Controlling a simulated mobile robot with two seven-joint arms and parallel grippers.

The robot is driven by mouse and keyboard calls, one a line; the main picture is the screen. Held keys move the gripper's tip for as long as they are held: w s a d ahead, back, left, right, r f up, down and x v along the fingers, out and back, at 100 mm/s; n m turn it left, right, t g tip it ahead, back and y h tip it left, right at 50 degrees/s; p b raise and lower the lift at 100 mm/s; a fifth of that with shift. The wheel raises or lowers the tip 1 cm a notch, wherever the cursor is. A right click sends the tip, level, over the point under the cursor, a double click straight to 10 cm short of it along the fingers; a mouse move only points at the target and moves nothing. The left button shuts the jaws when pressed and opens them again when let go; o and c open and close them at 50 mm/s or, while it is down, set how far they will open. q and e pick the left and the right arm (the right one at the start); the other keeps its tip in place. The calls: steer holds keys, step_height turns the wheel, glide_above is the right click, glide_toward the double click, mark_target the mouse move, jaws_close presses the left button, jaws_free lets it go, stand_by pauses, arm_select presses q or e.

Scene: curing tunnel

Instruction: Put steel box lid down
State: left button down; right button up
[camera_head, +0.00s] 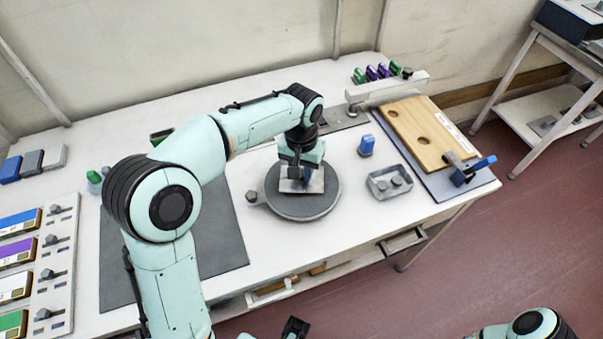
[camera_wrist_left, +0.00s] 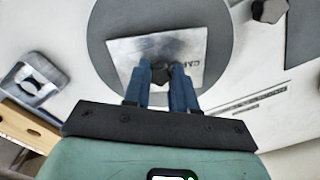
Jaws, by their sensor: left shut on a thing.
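The steel box lid (camera_wrist_left: 185,50) is a flat, pale metal plate with lettering and a dark knob in its middle. In the wrist view it is over the round grey turntable (camera_wrist_left: 105,62). My left gripper (camera_wrist_left: 161,78) is above it, its blue fingers shut on the knob. In the head view my left gripper (camera_head: 301,172) points down over the turntable (camera_head: 305,211), and the lid (camera_head: 316,184) shows partly beneath it. Whether the lid touches the turntable or hangs just above it, I cannot tell.
A small grey tray (camera_head: 391,194) and a blue-topped piece (camera_head: 366,146) stand right of the turntable. A wooden board (camera_head: 428,142) with a clamp (camera_head: 463,171) is further right. A dark mat (camera_head: 216,246) lies left. The white table (camera_head: 350,230) is clear in front.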

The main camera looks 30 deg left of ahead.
arm_select(q)
steer(key=shift+f, duration=0.6)
steer(key=shift+f, duration=0.2)
steer(key=c, duration=0.9)
jaws_free()
steer(key=shift+r, duration=0.2)
step_height(320, 180, up, 12)
steer(key=shift+r+p, duration=0.1)
steer(key=shift+p, duration=1.05)
